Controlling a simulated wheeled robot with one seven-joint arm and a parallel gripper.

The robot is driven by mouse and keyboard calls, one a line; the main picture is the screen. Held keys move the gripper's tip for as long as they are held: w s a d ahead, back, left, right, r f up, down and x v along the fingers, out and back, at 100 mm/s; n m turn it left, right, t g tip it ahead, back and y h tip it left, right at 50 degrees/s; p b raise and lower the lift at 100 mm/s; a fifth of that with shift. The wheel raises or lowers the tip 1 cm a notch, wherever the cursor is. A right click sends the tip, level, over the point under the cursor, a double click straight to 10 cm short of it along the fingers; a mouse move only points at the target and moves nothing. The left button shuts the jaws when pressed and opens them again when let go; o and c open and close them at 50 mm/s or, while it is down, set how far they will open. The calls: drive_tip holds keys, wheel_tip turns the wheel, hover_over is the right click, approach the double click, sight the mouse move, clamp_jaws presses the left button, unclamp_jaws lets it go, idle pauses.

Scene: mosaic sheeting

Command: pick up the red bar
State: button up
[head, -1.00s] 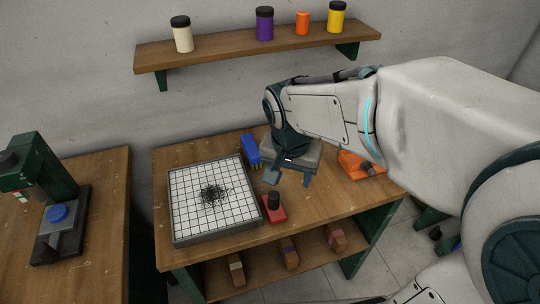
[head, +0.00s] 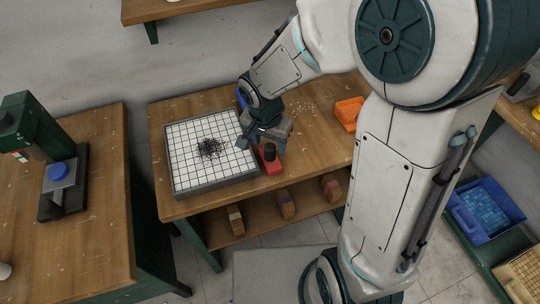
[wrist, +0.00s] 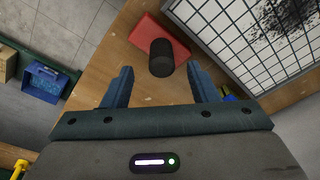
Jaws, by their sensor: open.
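The red bar (head: 271,167) is a flat red block with an upright black cylindrical knob (head: 270,152). It lies on the wooden table beside the grid tray's lower right corner. My gripper (head: 259,143) hangs over it, partly hiding it. In the wrist view the bar (wrist: 176,35) lies ahead of my open gripper (wrist: 160,71). The black knob (wrist: 161,58) appears between the fingertips, with a gap on both sides. Nothing is held. I cannot tell how far above the knob the fingers are.
The grid tray (head: 180,186) with dark specks stands close left of the bar. A blue object (head: 241,97) is behind my gripper; an orange tray (head: 348,113) is at the right. Blocks such as this one (head: 286,204) lie on the lower shelf. A green press (head: 28,125) stands on the left table.

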sight(270, 145)
drive_tip(key=shift+w+d+f, duration=0.1)
drive_tip(key=shift+w+f, duration=0.15)
drive_tip(key=shift+f, duration=0.85)
drive_tip(key=shift+w+d+f, duration=0.1)
drive_tip(key=shift+w+f, duration=0.15)
drive_tip(key=shift+f, duration=0.8)
drive_tip(key=c, duration=1.2)
clamp_jaws()
drive_tip(key=shift+r, duration=0.15)
drive_tip(key=shift+r, duration=0.45)
wheel_tip(270, 145, up, 3)
drive_tip(key=shift+w+f, duration=0.1)
drive_tip(key=shift+f, duration=0.05)
drive_tip(key=s+d+r, duration=0.3)
drive_tip(key=d+r, duration=0.4)
drive_tip(key=d, duration=0.4)
drive_tip(key=shift+d+r+b, duration=0.15)
drive_tip(key=shift+b, duration=0.2)
